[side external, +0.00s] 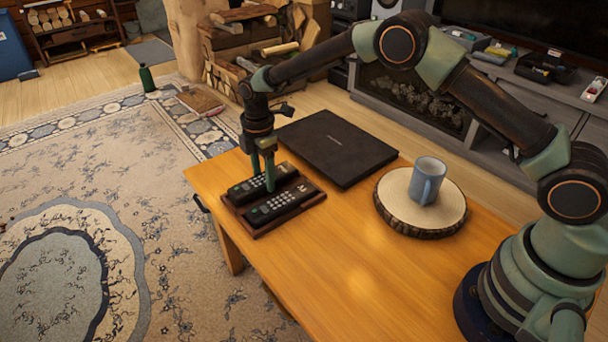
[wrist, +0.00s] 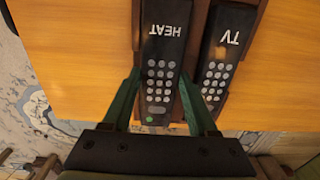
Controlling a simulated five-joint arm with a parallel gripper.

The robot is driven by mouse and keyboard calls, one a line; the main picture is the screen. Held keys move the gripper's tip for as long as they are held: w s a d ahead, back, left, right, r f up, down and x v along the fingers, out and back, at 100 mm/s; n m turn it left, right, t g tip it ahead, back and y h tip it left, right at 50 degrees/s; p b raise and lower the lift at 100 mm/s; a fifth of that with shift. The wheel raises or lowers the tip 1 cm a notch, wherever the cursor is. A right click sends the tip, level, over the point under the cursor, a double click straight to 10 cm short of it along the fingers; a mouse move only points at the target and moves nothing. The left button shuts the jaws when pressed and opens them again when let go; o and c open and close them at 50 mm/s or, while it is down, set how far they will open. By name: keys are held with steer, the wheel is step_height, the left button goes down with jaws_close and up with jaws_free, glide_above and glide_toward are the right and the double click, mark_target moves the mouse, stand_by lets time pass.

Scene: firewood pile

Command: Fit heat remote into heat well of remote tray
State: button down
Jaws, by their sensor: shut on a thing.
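The black HEAT remote (wrist: 161,50) lies between the fingers of my gripper (wrist: 160,78), which is shut on its sides. In the side view the HEAT remote (side external: 244,188) is at the far well of the dark brown remote tray (side external: 257,233), lined up with it. Tray wood shows along its sides in the wrist view. I cannot tell whether it is fully seated or slightly above the well floor. The TV remote (side external: 281,205) lies in the neighbouring well, and its label shows in the wrist view (wrist: 228,48). My gripper (side external: 265,182) points straight down.
A closed black laptop (side external: 336,147) lies behind the tray. A blue mug (side external: 427,180) stands on a round wood slice (side external: 398,202) to the right. The tray sits near the table's left edge. The front middle of the table (side external: 350,265) is clear.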

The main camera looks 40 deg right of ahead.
steer(key=shift+f, duration=0.45)
stand_by(0.5)
steer(key=shift+c, duration=0.5)
jaws_free()
step_height(320, 180, up, 12)
